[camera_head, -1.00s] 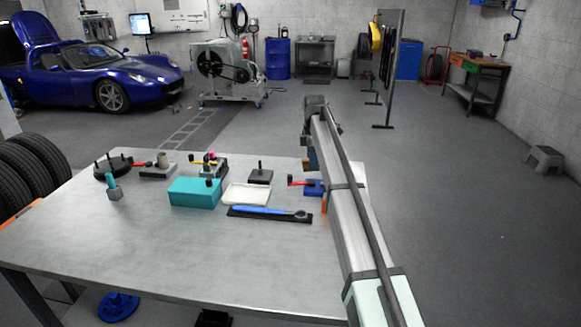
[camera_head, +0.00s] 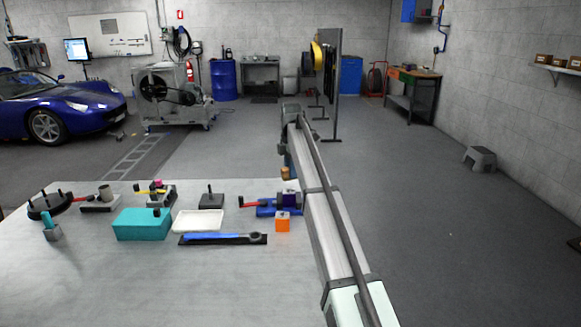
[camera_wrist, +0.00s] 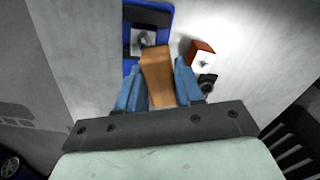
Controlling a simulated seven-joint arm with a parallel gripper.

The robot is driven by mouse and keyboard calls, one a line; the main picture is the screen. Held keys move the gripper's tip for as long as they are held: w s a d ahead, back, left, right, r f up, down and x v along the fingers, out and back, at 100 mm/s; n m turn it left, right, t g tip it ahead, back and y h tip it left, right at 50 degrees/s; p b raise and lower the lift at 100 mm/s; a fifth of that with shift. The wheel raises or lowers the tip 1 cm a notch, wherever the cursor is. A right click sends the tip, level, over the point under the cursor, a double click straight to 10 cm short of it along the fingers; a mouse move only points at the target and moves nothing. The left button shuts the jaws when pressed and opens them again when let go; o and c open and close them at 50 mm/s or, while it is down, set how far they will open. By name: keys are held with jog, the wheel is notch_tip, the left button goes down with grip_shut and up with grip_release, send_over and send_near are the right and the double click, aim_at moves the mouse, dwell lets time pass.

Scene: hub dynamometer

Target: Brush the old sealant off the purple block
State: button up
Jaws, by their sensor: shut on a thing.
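The purple block (camera_head: 289,197) sits in a blue fixture (camera_head: 264,211) with a red lever, near the right end of the table. In the wrist view the blue base (camera_wrist: 161,12) shows beyond my fingers, and the dark block (camera_wrist: 134,42) on it shows a pale patch with dark marks, partly covered by the brush. My gripper (camera_wrist: 157,88) has blue fingers shut on a wooden brush (camera_wrist: 157,72). In the head view the brush (camera_head: 285,173) hangs just above and behind the block. I cannot tell whether it touches.
An orange cube (camera_head: 283,222) with a pale face stands close in front of the fixture. To the left are a black tool mat (camera_head: 250,239) with a blue-handled tool, a white tray (camera_head: 198,221), a turquoise box (camera_head: 143,225) and several small fixtures. The table's front is clear.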

jog(key=shift+f, duration=2.7)
jog(key=shift+w+f, duration=0.75)
jog(key=shift+w, duration=0.05)
jog(key=shift+c, duration=0.4)
jog(key=shift+w, duration=2.35)
jog(key=s, duration=0.4)
jog(key=shift+s+a, duration=0.25)
jog(key=shift+s, duration=0.15)
jog(key=shift+w, duration=2.45)
jog(key=shift+s, duration=3.3)
jog(key=shift+w+r, duration=0.1)
jog(key=shift+r, duration=3.95)
